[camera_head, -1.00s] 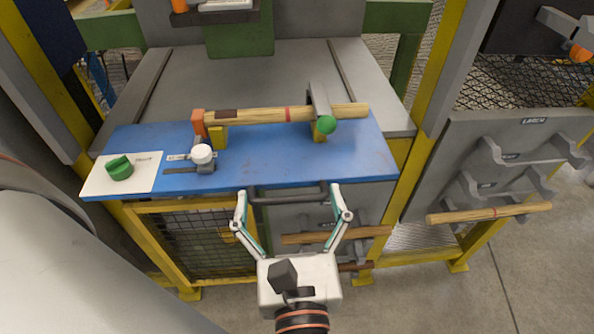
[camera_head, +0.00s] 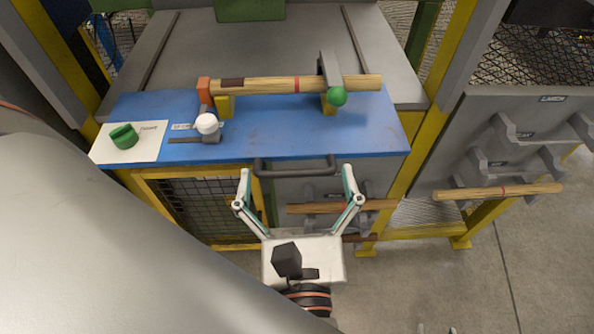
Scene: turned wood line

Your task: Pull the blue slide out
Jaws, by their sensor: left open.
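The blue slide (camera_head: 262,143) is a flat blue board on the grey machine bed, with a dark bar handle (camera_head: 297,171) along its front edge. My left gripper (camera_head: 296,172) is open in front of the slide. Its two fingertips are spread to either side of the handle, close to its ends. I cannot tell whether they touch it.
On the slide are a wooden spindle (camera_head: 265,85) on yellow supports, a green ball knob (camera_head: 337,96), a white knob (camera_head: 207,123) and a green dial (camera_head: 124,136). A rack at right holds another spindle (camera_head: 480,193). Yellow frame posts flank the bed.

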